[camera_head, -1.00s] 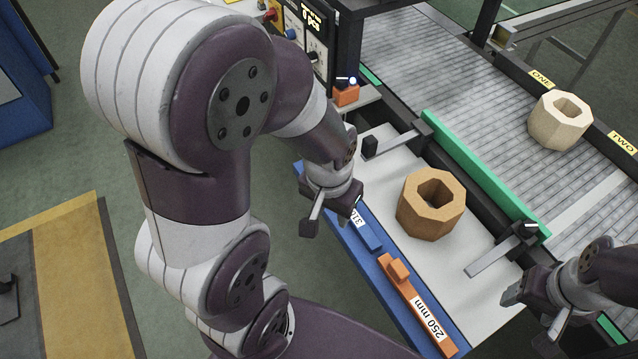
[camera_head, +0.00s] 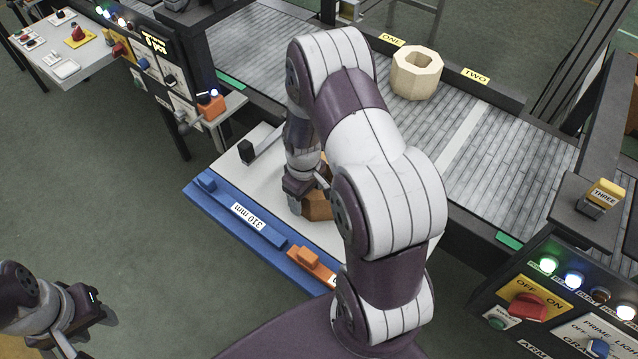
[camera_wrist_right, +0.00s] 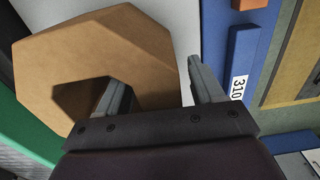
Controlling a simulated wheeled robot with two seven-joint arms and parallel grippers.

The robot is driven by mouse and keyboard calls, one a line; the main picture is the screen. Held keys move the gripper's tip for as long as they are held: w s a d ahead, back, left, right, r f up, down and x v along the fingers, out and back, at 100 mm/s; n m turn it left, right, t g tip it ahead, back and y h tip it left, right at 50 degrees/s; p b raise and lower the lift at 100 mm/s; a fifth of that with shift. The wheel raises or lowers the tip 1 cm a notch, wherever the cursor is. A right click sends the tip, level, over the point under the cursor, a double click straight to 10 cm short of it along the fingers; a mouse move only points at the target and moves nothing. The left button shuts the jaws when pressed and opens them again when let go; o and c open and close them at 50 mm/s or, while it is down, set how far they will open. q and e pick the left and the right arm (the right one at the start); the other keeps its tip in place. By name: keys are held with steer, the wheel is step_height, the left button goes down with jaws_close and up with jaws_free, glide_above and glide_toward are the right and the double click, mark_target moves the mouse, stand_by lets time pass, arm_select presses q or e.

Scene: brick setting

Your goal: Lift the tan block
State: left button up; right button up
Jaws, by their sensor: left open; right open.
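The tan block (camera_head: 318,207), an eight-sided block with a hole through it, sits on the white plate, mostly hidden by my right arm in the head view. In the right wrist view the tan block (camera_wrist_right: 150,45) fills the upper left. My right gripper (camera_wrist_right: 160,85) is open there, one finger at the block's hole and the other outside its wall, over the plate; contact cannot be told. In the head view my right gripper (camera_head: 306,200) is low at the block. My left gripper (camera_head: 88,335) is open and empty at the lower left, over the floor, far from the block.
A cream block (camera_head: 416,73) of similar shape stands on the grey roller conveyor (camera_head: 500,150). A blue bar (camera_head: 240,215) and an orange stop (camera_head: 308,262) edge the white plate (camera_head: 226,168). Control panels stand left (camera_head: 160,75) and lower right (camera_head: 570,310). Floor at left is clear.

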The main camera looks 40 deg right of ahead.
steer(key=shift+a+f, duration=0.1)
steer(key=shift+f, duration=0.55)
jaws_close()
steer(key=shift+w+r, duration=0.1)
steer(key=shift+r, duration=0.05)
stand_by(0.8)
